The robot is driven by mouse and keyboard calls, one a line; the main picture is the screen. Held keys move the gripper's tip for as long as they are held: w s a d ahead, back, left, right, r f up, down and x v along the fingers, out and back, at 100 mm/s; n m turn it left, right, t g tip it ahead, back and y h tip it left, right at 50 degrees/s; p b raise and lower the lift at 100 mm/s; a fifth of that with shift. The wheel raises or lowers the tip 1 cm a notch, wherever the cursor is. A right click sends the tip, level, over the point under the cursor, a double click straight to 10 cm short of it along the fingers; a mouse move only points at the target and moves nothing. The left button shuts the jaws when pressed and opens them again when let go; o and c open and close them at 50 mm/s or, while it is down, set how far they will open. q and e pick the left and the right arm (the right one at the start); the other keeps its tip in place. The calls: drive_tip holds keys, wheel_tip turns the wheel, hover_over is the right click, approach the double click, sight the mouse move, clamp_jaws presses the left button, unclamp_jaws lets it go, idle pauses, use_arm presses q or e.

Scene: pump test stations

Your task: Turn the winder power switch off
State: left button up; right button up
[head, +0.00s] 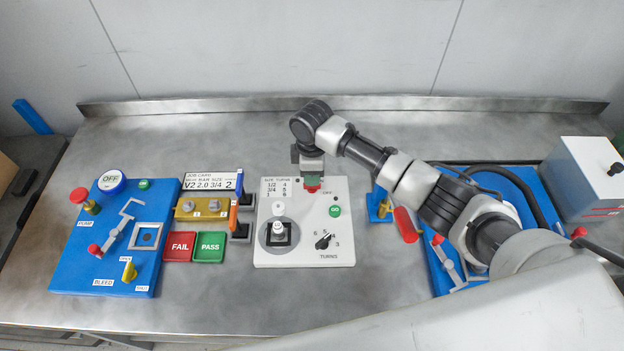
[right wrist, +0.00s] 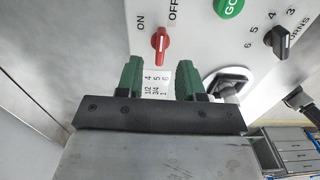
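The winder is a white panel (head: 335,245) in the middle of the bench. Its red power switch (right wrist: 160,44) shows in the right wrist view between the ON and OFF labels. In the head view only part of the switch (head: 312,188) shows below my right gripper (head: 312,176). In the right wrist view the green fingers of this gripper (right wrist: 160,72) are apart, with the switch ahead of the gap, not clasped. My left gripper is not in view.
The panel also bears a green GO button (head: 335,211), a black turns knob (head: 323,241) and a black square fixture (head: 279,236). Left are red FAIL (head: 180,247) and green PASS (head: 209,247) pads and a blue pump board (head: 70,250). Another blue board (head: 515,185) lies partly under my right arm.

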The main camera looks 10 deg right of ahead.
wheel_tip(320, 180, up, 6)
drive_tip(key=shift+r+b, duration=0.25)
drive_tip(key=shift+b, duration=0.2)
drive_tip(key=shift+f, duration=0.1)
